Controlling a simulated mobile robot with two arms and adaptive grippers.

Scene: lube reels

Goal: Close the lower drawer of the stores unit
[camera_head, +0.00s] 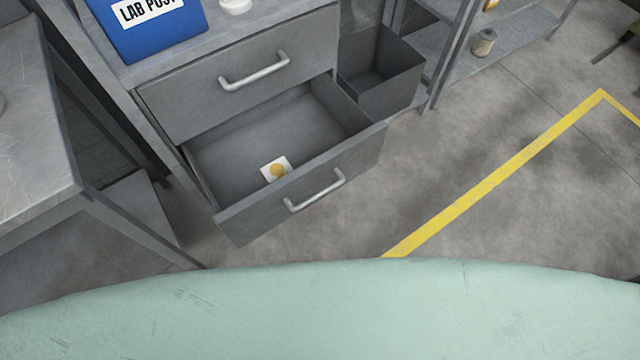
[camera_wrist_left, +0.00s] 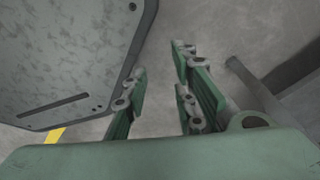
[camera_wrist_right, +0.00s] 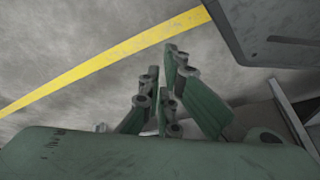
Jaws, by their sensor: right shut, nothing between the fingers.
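The grey stores unit (camera_head: 160,72) stands at the upper middle of the head view. Its lower drawer (camera_head: 310,192) is pulled well out, with a bar handle (camera_head: 315,191) on its front. A small white card with a yellow round mark (camera_head: 276,169) lies inside it. The upper drawer (camera_head: 240,88) above appears shut. Neither gripper shows in the head view. My left gripper (camera_wrist_left: 160,68) is open and empty over the floor in the left wrist view. My right gripper (camera_wrist_right: 161,66) is shut and empty over the floor. Neither wrist view shows the drawer.
A blue LAB POST box (camera_head: 150,28) stands on the unit. A grey open bin (camera_head: 385,85) is right of the unit, and a metal table (camera_head: 40,160) is at left. The floor right of the drawer, with a yellow line (camera_head: 500,175), is clear.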

